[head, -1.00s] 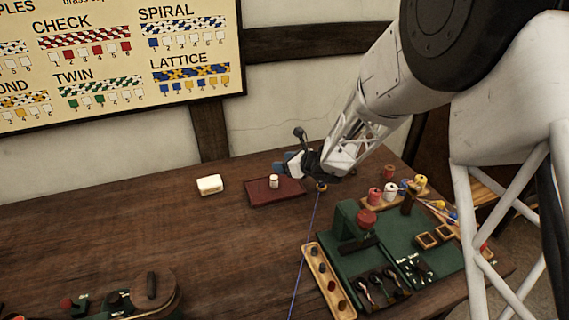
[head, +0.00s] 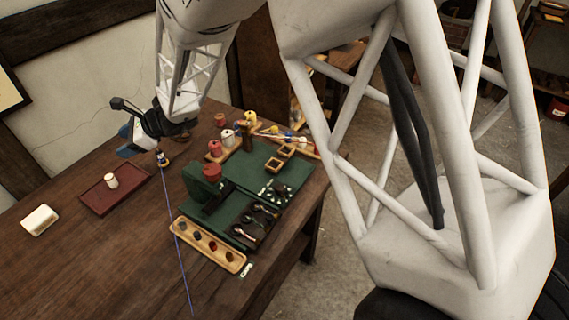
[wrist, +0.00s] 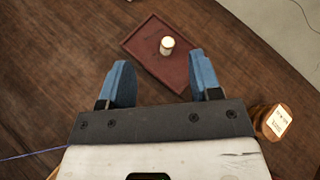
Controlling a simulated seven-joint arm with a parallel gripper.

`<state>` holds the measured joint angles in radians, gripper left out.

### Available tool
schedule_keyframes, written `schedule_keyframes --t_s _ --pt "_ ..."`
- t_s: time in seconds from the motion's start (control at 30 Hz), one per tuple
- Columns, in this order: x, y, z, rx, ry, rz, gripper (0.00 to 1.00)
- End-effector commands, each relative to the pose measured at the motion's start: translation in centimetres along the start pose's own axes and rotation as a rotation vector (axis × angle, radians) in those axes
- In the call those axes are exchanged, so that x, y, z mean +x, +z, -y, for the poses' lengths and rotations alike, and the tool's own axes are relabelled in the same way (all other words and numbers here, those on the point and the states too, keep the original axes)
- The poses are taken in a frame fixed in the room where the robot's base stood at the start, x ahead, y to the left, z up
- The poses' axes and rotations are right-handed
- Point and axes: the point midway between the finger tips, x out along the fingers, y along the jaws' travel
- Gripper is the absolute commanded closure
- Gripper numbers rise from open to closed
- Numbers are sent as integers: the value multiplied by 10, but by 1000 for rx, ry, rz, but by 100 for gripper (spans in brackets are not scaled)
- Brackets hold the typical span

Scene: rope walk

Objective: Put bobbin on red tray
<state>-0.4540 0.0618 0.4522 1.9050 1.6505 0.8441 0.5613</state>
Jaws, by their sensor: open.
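A small pale cylindrical bobbin (head: 111,181) stands upright on the dark red tray (head: 92,204) on the wooden table. In the wrist view the bobbin (wrist: 167,45) stands on the upper middle part of the tray (wrist: 147,36). My gripper (head: 127,133) is at the far side of the table, just behind and right of the tray. In the wrist view its blue fingers (wrist: 162,76) are spread wide with nothing between them. The bobbin lies beyond the fingertips, apart from them.
A white block (head: 40,220) lies left of the tray. A small spool (head: 162,159) with blue thread stands to its right. A green work board (head: 262,160), coloured spools (head: 214,148) and a wooden holder (head: 208,246) fill the right side. The table's front left is clear.

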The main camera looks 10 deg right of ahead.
Motion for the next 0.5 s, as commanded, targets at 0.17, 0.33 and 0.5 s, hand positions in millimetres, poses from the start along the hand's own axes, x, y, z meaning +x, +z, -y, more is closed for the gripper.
schedule_keyframes --t_s 0.17,0.33,0.5 --pt "-69 13 -17 -192 49 -59 42" --pt "-129 19 -40 -373 103 -125 42" --pt "-187 20 -66 -544 164 -201 42"
